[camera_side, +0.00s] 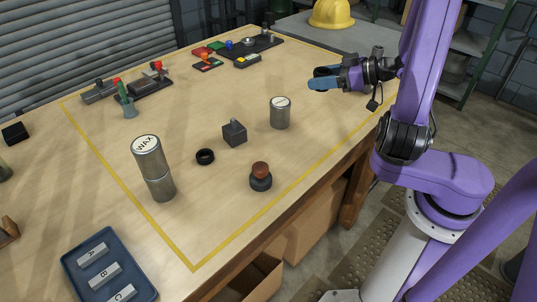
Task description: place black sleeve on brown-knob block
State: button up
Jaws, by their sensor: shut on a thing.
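A black sleeve (205,156), a short open ring, lies flat on the wooden table. To its right and nearer the table's front edge stands the brown-knob block (260,178), a brown rounded knob on a dark round base. My gripper (318,80), with blue fingers, is in the air at the upper right, well away from both. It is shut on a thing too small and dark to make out.
A dark grey block with a small knob (234,133) stands between the sleeve and a grey can (280,113). A taller WAX can stack (153,167) stands to the left. A blue lettered tray (72,254) is at front left. Free table surrounds the brown-knob block.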

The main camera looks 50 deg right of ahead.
jog(key=s+a+r+n+g+y, duration=0.35)
jog(key=s+a+n+g, duration=0.3)
jog(key=a, duration=0.25)
jog(key=s+a+r+n+g+y, duration=0.2)
jog(key=s+a+n+g+y, duration=0.35)
jog(key=s+a+n, duration=0.35)
jog(key=m, duration=0.3)
send_over(260, 166)
jog(key=shift+n+g+h, duration=0.25)
jog(key=shift+g+h, duration=0.05)
jog(key=shift+g, duration=0.1)
notch_tip(260, 166, down, 11)
jog(key=shift+r, duration=0.15)
jog(key=shift+f, duration=1.35)
jog(key=shift+f, duration=0.2)
jog(key=o, duration=1.2)
jog(key=shift+c, duration=0.2)
jog(key=shift+r, duration=0.1)
